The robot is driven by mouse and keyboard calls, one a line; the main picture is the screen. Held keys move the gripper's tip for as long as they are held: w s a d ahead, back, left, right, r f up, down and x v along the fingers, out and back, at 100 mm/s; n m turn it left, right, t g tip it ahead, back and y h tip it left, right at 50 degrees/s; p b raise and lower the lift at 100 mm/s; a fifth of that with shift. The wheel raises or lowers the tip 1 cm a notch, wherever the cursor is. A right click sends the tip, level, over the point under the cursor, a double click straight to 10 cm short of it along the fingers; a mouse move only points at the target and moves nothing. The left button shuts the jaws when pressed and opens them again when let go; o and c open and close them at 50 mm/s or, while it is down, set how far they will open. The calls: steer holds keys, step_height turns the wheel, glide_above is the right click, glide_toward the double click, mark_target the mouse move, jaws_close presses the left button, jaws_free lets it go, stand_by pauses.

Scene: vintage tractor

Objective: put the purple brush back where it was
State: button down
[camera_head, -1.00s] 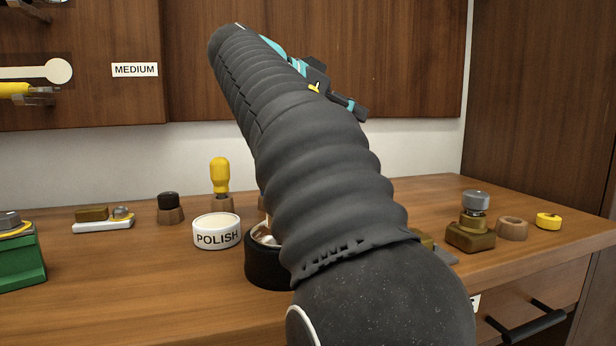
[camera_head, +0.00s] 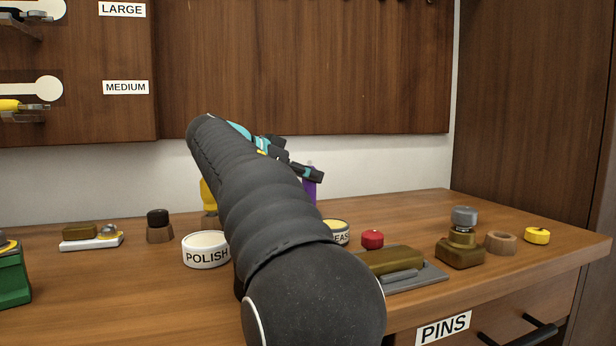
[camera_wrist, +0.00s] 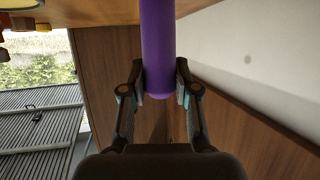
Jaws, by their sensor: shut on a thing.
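The purple brush (camera_head: 311,189) shows only as a short length of purple handle behind my arm in the head view. In the wrist view its smooth handle (camera_wrist: 157,45) runs from the top edge down between the fingers of my gripper (camera_wrist: 157,85). My gripper is shut on the handle near its end. In the head view my gripper (camera_head: 306,172) is above the back of the bench. The brush's other end is hidden, and I cannot tell whether it touches anything.
On the bench (camera_head: 130,295) stand a POLISH tin (camera_head: 206,250), a partly hidden tin (camera_head: 336,232), a red-knobbed piece (camera_head: 372,239), a grey plate with a brass block (camera_head: 392,262), and a brass piece with a grey knob (camera_head: 462,238). A yellow handle (camera_head: 208,194) stands behind my arm.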

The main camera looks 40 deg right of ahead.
steer(key=shift+f, duration=0.15)
steer(key=c, duration=0.9)
jaws_free()
steer(key=shift+o, duration=0.2)
steer(key=v, duration=1.2)
steer(key=shift+p, duration=0.35)
steer(key=shift+s, duration=0.1)
